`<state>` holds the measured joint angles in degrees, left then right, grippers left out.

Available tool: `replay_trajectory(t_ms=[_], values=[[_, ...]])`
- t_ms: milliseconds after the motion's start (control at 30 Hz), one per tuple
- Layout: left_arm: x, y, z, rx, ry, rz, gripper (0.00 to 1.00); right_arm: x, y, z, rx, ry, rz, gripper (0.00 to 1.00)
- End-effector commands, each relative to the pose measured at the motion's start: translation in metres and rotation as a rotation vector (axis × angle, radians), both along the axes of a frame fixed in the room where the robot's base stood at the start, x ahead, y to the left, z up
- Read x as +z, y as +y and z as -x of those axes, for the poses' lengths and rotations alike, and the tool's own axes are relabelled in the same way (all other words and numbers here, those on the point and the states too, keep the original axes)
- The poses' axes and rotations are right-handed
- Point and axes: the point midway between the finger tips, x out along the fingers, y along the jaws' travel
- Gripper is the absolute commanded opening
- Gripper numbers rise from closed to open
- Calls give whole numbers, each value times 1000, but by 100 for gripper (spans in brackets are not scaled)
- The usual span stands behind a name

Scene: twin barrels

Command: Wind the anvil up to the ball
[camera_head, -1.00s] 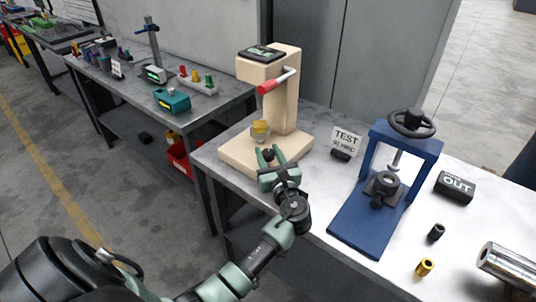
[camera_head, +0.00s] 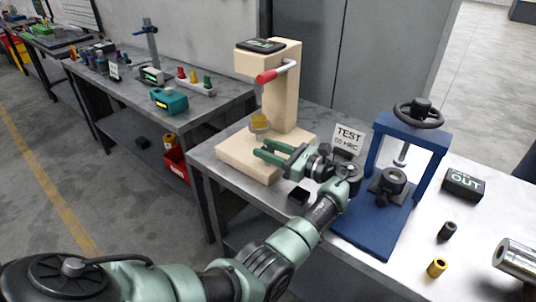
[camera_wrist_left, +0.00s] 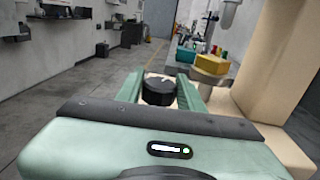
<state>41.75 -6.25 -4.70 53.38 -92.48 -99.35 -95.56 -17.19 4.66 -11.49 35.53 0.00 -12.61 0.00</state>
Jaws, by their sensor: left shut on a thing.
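The tester (camera_head: 284,100) is a cream frame with a red-handled lever (camera_head: 267,76). A yellow piece (camera_head: 259,121) sits on its round grey anvil, below the ball's grey spindle (camera_head: 258,97). The wrist view shows a gap between the spindle (camera_wrist_left: 229,14) and the yellow piece (camera_wrist_left: 212,64). My left gripper (camera_head: 262,150) is low beside the anvil, its green fingers pointing left over the tester's base. In the wrist view it is shut on a black round knob (camera_wrist_left: 158,91). The head view hides most of the knob. My right gripper is out of view.
A TEST 60 HRC sign (camera_head: 348,138) stands close behind my left wrist. A blue press (camera_head: 373,215) is to the right, with an OUT block (camera_head: 463,184). A small black block (camera_head: 298,196) lies at the bench's front edge, below my forearm.

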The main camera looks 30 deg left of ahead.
Motion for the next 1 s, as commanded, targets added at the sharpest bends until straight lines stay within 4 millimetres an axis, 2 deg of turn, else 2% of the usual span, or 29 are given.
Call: replay_trajectory(t_ms=[567, 600, 633, 667, 1000], values=[[-1, 0, 0, 31, 0, 3, 0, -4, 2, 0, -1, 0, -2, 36], [-1, 0, 0, 31, 0, 3, 49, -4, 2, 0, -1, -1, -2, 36], [-1, 0, 0, 31, 0, 3, 57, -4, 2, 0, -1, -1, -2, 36], [-1, 0, 0, 31, 0, 3, 59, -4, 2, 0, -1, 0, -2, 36], [-1, -3, 0, 29, 0, 2, 59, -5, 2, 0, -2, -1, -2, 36]])
